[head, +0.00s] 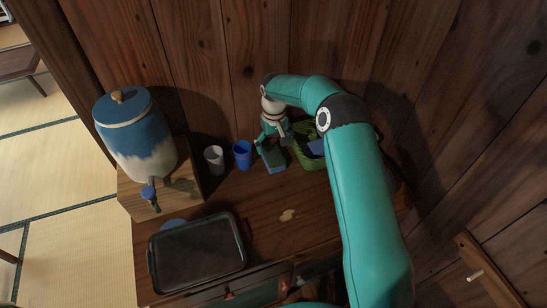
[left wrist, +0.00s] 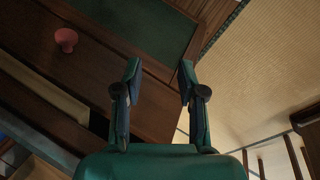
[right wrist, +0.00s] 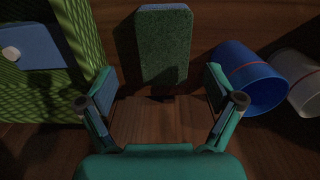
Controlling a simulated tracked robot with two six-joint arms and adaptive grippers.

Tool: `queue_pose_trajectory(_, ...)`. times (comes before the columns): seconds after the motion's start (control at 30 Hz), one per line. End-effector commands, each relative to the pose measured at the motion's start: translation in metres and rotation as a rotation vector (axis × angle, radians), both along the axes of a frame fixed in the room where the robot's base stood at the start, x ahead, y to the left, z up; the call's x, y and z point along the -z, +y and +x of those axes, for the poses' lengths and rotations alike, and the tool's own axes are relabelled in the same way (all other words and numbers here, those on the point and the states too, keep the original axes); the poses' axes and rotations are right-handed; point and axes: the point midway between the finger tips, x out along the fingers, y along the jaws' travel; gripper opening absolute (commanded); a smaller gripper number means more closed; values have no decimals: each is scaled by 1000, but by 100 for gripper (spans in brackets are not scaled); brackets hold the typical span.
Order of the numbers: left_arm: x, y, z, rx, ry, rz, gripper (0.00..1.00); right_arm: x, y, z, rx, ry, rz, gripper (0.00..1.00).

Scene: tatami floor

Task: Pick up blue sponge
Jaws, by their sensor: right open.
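A sponge with a green scouring face and a blue edge (head: 273,158) lies on the wooden counter near the wall, between a blue cup and a green basket. In the right wrist view the sponge (right wrist: 163,48) is straight ahead, between the lines of the two fingers. My right gripper (head: 272,137) is just above and beside the sponge. Its fingers (right wrist: 159,82) are spread wide, with nothing held; I cannot tell how high they are above the sponge. My left gripper (left wrist: 160,72) is open and empty by the counter's front edge, outside the head view.
The blue cup (head: 242,155) and a white cup (head: 214,160) stand left of the sponge. The green basket (head: 301,151) is close on its right, holding a blue item (right wrist: 35,48). A dark tray (head: 197,256) and a blue-white dispenser (head: 137,135) are further left. The counter's middle is mostly clear.

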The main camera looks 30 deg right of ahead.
Motion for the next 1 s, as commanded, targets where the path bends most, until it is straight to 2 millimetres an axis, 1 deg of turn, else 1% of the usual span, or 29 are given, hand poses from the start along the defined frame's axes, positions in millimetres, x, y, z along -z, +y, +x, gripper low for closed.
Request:
queue_pose_trajectory(0.13, -10, 0, 0, 0, 0, 0, 40, 13, 4, -2, -1, 6, 2, 92)
queue_pose_trajectory(0.23, -19, 0, 0, 0, 0, 0, 40, 27, 7, -4, -1, 6, 1, 92)
queue_pose_trajectory(0.3, -20, 0, 0, 0, 0, 0, 40, 39, 6, -3, 0, 4, 1, 92)
queue_pose_trajectory(0.4, -22, 0, 0, 0, 0, 0, 40, 48, 6, -3, -1, 3, 1, 92)
queue_pose_trajectory(0.67, -21, 0, 0, 0, 0, 0, 40, 51, 6, -2, -1, 0, 0, 92)
queue_pose_trajectory(0.9, -21, 0, 0, 0, 0, 0, 40, 51, 6, -2, 0, 1, 0, 52)
queue_pose_trajectory(0.93, -21, 0, 0, 0, 0, 0, 40, 51, 6, -2, 0, 1, 0, 49)
queue_pose_trajectory(1.0, -21, 0, 0, 0, 0, 0, 40, 51, 6, -2, 0, 1, 0, 49)
